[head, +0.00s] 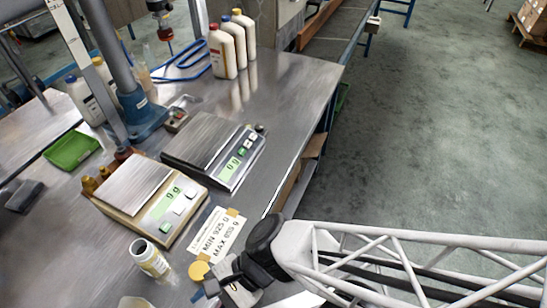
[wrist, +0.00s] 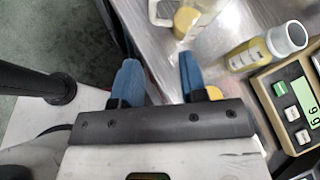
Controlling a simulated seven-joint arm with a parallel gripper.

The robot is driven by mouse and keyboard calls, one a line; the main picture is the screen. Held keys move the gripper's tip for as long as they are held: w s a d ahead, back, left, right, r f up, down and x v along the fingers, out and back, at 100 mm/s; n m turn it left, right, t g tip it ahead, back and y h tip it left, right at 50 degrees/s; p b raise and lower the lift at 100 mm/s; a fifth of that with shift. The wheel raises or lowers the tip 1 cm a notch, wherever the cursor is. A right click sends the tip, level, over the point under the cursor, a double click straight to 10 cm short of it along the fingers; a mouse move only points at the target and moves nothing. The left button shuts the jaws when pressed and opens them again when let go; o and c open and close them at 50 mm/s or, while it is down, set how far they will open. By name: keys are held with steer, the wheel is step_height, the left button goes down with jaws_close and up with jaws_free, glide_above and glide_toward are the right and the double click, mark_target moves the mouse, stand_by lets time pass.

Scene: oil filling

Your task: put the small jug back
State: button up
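What looks like the small jug, a clear vessel (wrist: 163,12) with a yellowish patch, stands on the steel table at the top of the wrist view. In the head view only a pale part of it (head: 134,302) shows at the bottom edge; the rest is cut off. My gripper (wrist: 158,62) is open, with a gap between its two blue fingers and nothing held. It is apart from the jug. In the head view my gripper (head: 212,283) is low over the table's front, right of the jug.
A small open bottle (head: 150,258) stands beside the front scale (head: 136,187); a yellow cap (head: 199,270) lies by my gripper. A second scale (head: 205,143), a label card (head: 217,234), a green tray (head: 71,150) and white bottles (head: 222,52) are farther back. Table's right edge is near.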

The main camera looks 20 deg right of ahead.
steer(key=w+d+r+n+t+h, duration=0.2)
steer(key=w+d+r+n+h, duration=0.3)
steer(key=d+r, duration=0.5)
steer(key=w+d+r+n+t+h, duration=0.2)
steer(key=w+d+r+n+h, duration=0.4)
steer(key=w+d+r, duration=0.4)
steer(key=d+h, duration=0.1)
steer(key=d, duration=0.2)
steer(key=shift+w+r+t, duration=0.15)
steer(key=shift+w+t, duration=0.05)
steer(key=shift+t, duration=0.2)
